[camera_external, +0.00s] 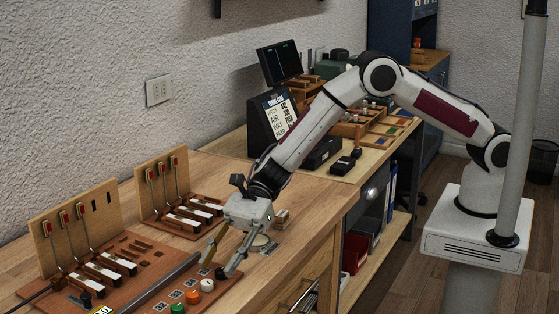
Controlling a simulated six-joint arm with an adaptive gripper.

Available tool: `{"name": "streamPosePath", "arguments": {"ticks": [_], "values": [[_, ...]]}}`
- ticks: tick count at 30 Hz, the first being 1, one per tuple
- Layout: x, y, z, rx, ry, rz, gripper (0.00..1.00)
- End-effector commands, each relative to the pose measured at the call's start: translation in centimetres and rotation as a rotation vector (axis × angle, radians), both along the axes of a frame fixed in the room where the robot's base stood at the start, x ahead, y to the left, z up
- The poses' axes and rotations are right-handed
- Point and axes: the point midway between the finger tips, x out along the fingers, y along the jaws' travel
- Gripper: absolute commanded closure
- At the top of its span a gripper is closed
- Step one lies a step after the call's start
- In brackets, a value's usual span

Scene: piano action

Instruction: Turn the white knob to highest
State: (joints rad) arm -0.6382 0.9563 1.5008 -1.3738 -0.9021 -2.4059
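The white knob (207,285) stands on the right edge of the brown board at the front of the workbench, in a row with an orange knob (193,297) and a green knob (178,308). My gripper (218,266) points down over this end of the row, with its two fingers spread apart and nothing held between them. The fingertips appear just behind the white knob, near a small black knob (220,272). I cannot tell their exact height. The white knob's setting is too small to read.
A long dark bar (158,283) lies across the brown board, left of the knobs. Two upright wooden panels (75,232) with red-topped levers and white keys stand further left. A display (272,122) and trays stand at the back. Bare wood (300,205) lies right of my gripper.

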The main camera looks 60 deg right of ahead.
Motion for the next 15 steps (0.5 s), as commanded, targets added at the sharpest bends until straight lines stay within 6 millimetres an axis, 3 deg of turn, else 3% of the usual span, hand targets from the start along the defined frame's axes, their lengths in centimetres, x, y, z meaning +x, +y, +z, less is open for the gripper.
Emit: {"name": "streamPosePath", "arguments": {"ticks": [6,15], "values": [[-0.2,2.4,-1.0,0.001,0.000,0.001,0.66],[-0.2,4.0,-1.7,0.000,-0.001,0.000,0.66]]}}
